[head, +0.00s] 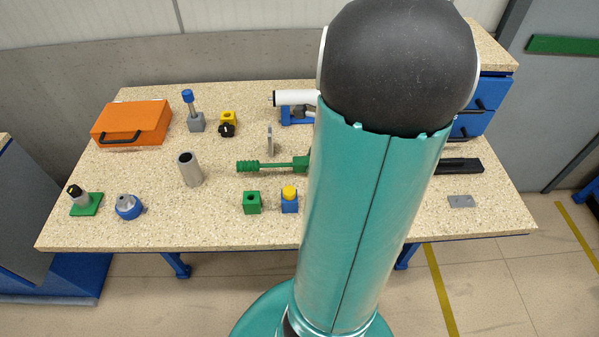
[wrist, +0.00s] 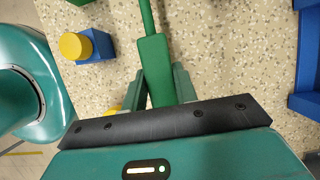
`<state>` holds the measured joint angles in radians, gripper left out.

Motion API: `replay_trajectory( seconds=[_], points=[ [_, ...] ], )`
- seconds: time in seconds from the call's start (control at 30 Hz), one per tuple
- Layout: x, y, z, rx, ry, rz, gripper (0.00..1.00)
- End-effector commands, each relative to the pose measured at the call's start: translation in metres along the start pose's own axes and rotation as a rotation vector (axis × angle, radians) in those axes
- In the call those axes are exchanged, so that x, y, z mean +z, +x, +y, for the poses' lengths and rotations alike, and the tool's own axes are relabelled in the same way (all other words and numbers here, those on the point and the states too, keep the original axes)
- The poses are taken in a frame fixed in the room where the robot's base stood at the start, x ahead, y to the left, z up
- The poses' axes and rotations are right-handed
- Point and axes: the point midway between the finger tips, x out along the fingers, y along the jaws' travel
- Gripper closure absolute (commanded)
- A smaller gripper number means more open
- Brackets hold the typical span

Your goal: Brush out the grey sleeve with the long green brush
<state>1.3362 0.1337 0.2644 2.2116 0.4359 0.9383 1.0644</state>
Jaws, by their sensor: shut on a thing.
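The long green brush (head: 270,166) extends leftward over the middle of the table, with its ridged head at the left end and its block-like handle partly behind my arm. In the wrist view its handle (wrist: 153,68) sits between the fingers of my gripper (wrist: 158,88), which is shut on it. My gripper is hidden behind my arm in the head view. I cannot tell how far the brush is above the table. The grey sleeve (head: 190,170) is a hollow cylinder standing upright with its open end up, left of the brush head and apart from it.
A green cube (head: 252,202) and a yellow-capped blue block (head: 289,200) stand in front of the brush. A thin grey upright piece (head: 270,141) stands behind it. An orange case (head: 132,123) is at the back left, a white tube (head: 294,97) at the back. Open tabletop surrounds the sleeve.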

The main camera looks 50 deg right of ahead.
Motion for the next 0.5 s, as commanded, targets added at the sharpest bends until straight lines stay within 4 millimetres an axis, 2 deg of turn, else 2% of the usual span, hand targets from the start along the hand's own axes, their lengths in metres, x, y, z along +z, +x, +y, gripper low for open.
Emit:
replay_trajectory(
  seconds=[0.5],
  points=[
    [0.015,-0.035,-0.001,-0.002,-0.002,0.001,1.00]
  ],
)
